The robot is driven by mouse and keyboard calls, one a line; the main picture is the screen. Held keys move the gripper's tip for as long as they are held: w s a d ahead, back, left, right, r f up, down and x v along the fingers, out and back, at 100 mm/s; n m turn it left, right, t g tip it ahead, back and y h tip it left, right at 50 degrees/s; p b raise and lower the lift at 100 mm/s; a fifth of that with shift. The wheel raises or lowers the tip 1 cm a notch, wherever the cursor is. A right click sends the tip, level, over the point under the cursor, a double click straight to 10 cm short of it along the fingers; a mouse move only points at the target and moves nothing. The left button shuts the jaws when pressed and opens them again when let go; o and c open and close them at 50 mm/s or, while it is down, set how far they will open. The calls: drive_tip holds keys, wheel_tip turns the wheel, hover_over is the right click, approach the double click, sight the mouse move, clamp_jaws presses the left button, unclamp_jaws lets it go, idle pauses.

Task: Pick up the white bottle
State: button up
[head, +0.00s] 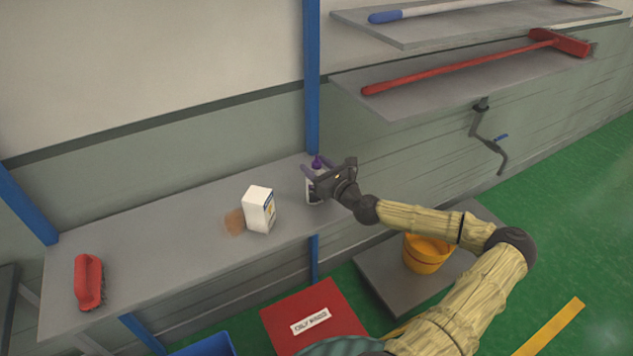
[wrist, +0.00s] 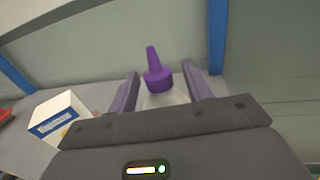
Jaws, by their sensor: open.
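The white bottle (head: 311,190) with a purple pointed cap stands upright on the grey shelf, near its right end. In the wrist view the purple cap and the pale top of the bottle (wrist: 166,99) show between the two fingers. My gripper (head: 318,172) is open, with one finger on each side of the bottle. It also shows in the wrist view (wrist: 160,88). I cannot tell whether either finger touches the bottle. The gripper body hides the lower part of the bottle in the wrist view.
A white carton (head: 258,210) stands left of the bottle on the grey shelf (head: 165,240), beside a brown patch. A red brush (head: 89,281) lies at the far left. A blue post (head: 312,80) rises behind the bottle. Higher shelves with a red broom (head: 460,68) are at the upper right.

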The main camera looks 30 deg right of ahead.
drive_tip(key=shift+c, duration=0.2)
idle(0.3)
clamp_jaws()
drive_tip(key=shift+r, duration=0.1)
wheel_tip(320, 180, up, 10)
drive_tip(key=shift+f+b, duration=0.1)
drive_tip(key=shift+b, duration=0.75)
